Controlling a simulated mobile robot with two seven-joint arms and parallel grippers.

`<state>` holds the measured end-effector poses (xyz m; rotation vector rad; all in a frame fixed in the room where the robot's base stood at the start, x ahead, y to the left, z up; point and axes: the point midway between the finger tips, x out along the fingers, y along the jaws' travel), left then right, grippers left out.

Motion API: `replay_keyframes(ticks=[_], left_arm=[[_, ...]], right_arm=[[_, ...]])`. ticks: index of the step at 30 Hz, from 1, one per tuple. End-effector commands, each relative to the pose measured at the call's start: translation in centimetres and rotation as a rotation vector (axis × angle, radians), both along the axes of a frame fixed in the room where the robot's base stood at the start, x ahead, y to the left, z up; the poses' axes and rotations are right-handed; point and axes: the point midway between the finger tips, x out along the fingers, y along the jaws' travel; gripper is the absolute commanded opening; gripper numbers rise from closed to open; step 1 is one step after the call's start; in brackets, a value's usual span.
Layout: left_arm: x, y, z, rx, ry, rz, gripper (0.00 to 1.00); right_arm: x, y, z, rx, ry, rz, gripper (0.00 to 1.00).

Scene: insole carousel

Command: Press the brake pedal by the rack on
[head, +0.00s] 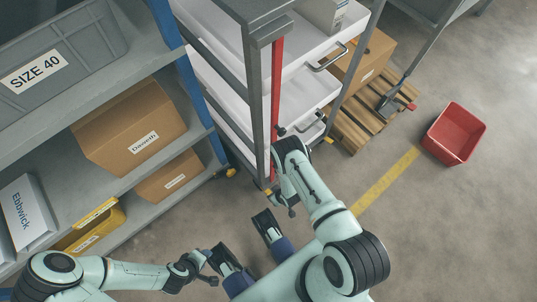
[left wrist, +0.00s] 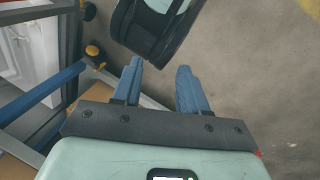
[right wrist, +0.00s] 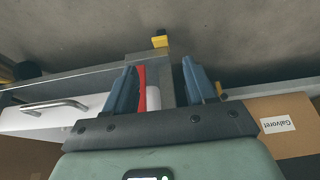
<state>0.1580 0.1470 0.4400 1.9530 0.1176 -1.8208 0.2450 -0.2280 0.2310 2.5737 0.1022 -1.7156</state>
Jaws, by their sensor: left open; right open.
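The rack, with white trays (head: 300,103) and a red strip (head: 276,95) on its near post, stands at the top centre of the head view. Small yellow tabs show low at its feet, one at the near corner (head: 268,191). A yellow tab (right wrist: 160,41) also shows beyond the fingertips in the right wrist view; I cannot tell for certain which tab is the brake pedal. My right gripper (head: 286,205) is open and empty near the near post's foot. My left gripper (head: 212,266) is open and empty, low, apart from the rack.
A shelf unit with a blue post (head: 203,95), boxes (head: 130,125) and a grey bin (head: 60,50) stands at left. A wooden pallet (head: 358,125), a dark floor fitting with a red tip (head: 411,106) and a red bin (head: 455,133) are right. Floor at lower right is clear.

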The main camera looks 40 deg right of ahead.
Motion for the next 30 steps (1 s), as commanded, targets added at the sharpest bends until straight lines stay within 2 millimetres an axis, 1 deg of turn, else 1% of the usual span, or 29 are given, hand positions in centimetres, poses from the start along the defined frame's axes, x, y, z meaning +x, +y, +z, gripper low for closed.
replay_keyframes(ticks=[1, 8, 12, 14, 18, 24, 30], left_arm=[[0.9, 0.5, -1.2, 0.011, -0.021, 0.01, 0.43], [4.7, 2.5, -3.9, 0.062, -0.121, 0.052, 0.43], [3.5, 3.4, -7.0, 0.075, -0.071, 0.064, 0.43], [2.9, 3.7, -7.8, 0.079, -0.048, 0.068, 0.43], [0.3, 3.9, -9.7, 0.074, 0.038, 0.067, 0.43], [-3.2, 4.3, -11.9, 0.07, 0.155, 0.073, 0.43], [-5.8, 4.6, -13.1, 0.066, 0.241, 0.078, 0.43]], right_arm=[[0.2, 0.0, -1.1, 0.0, 0.002, 0.0, 0.55], [1.4, 0.1, -4.0, 0.001, 0.002, -0.002, 0.55], [2.2, 0.2, -6.2, 0.001, 0.004, -0.001, 0.55], [2.5, 0.2, -6.7, 0.001, 0.004, -0.001, 0.55], [3.0, 0.3, -7.8, 0.002, 0.002, -0.001, 0.55], [3.7, 0.3, -9.5, 0.001, 0.004, -0.001, 0.55], [4.2, 0.3, -10.5, 0.001, 0.003, -0.003, 0.55]])
